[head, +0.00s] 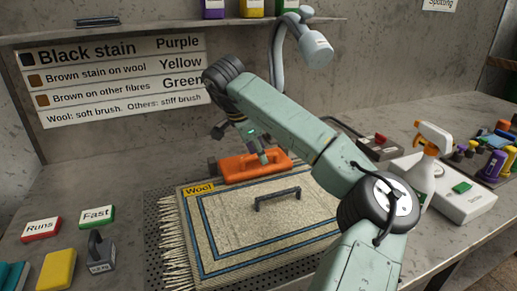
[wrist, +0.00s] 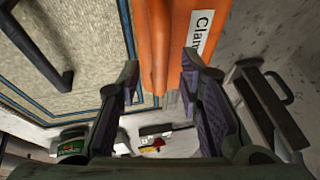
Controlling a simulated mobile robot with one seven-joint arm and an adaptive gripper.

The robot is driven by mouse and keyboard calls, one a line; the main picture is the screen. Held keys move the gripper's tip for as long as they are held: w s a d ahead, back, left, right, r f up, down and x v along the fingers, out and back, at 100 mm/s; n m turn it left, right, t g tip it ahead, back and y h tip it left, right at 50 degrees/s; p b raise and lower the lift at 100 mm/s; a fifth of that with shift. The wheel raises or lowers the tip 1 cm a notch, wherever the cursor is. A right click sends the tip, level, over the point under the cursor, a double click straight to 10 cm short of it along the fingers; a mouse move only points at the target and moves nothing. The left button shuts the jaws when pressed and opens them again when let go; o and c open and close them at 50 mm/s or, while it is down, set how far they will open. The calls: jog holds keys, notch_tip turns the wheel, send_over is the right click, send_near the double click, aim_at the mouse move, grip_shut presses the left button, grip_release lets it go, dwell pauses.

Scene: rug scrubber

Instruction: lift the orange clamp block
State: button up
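The orange clamp block (head: 240,168) lies along the back edge of the fringed rug sample (head: 225,240), beside the yellow "Wool" tag. My gripper (head: 264,156) points down at the block's right half in the head view. In the wrist view, the orange block (wrist: 170,40) with its white label runs up between the two fingers of my gripper (wrist: 160,78). The fingers are apart, with a visible gap between the left finger and the block. I cannot tell whether the right finger touches it.
A dark handle (head: 278,199) stands up from the rug in front of the block. A spray bottle (head: 425,160) and a pale device (head: 455,190) stand to the right. A small weight (head: 101,252), a yellow block (head: 58,270) and signs are at the left. A shelf (head: 130,30) hangs above.

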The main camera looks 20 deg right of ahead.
jog(key=shift+c, duration=0.2)
grip_shut()
dwell(0.3)
dwell(0.4)
